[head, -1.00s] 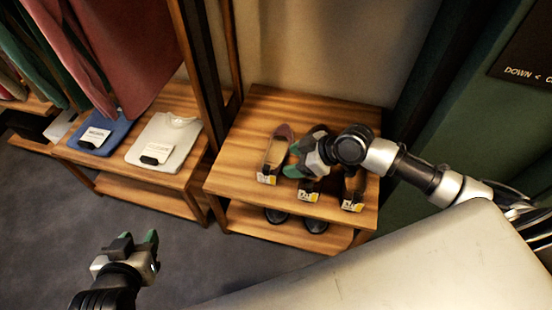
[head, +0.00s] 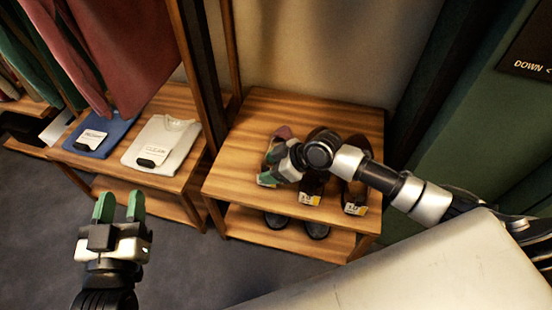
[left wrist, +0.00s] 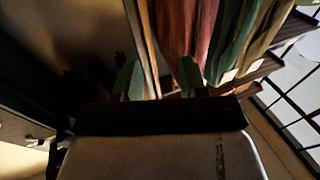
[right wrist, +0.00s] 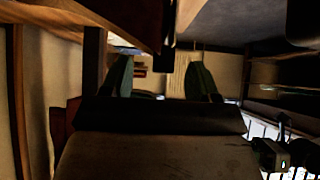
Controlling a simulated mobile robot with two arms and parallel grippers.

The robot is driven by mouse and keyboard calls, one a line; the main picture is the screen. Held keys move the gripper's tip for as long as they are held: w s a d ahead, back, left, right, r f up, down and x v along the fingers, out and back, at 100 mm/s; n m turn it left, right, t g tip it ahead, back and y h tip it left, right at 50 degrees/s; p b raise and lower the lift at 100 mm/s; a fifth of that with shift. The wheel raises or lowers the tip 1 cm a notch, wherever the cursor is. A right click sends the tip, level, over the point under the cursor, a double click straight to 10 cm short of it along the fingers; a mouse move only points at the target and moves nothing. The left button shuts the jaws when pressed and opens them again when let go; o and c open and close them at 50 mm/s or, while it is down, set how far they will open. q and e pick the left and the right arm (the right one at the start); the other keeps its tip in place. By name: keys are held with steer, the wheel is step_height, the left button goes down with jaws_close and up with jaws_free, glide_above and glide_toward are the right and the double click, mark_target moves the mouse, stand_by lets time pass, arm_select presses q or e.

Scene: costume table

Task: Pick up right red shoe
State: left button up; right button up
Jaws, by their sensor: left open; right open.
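Three shoes with white-and-yellow tags stand in a row on the wooden shelf top in the head view. The left shoe shows a reddish end (head: 284,132) and is mostly hidden by my right gripper (head: 271,162). The middle shoe (head: 313,186) and the right shoe (head: 355,191) look dark reddish brown. My right gripper is open and over the left shoe; whether it touches the shoe I cannot tell. It also shows open in the right wrist view (right wrist: 160,82), with no shoe clear between its fingers. My left gripper (head: 120,207) is open and empty, away from the shoes.
Dark shoes (head: 315,229) sit on the lower shelf. A table to the left holds a blue shirt (head: 103,130) and a white shirt (head: 165,138), with hanging clothes above. A wooden post (head: 198,70) stands between. Bare shelf top (head: 235,165) lies left of the shoes.

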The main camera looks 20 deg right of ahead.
arm_select(q)
steer(key=shift+s+d+r+t+h, duration=0.1)
steer(key=shift+r+t+h, duration=0.05)
steer(key=shift+r+t, duration=0.4)
steer(key=shift+s+d+r+t+h, duration=0.1)
steer(key=shift+r+t+h, duration=0.05)
steer(key=shift+r+t, duration=0.35)
arm_select(e)
steer(key=shift+x, duration=0.95)
jaws_close()
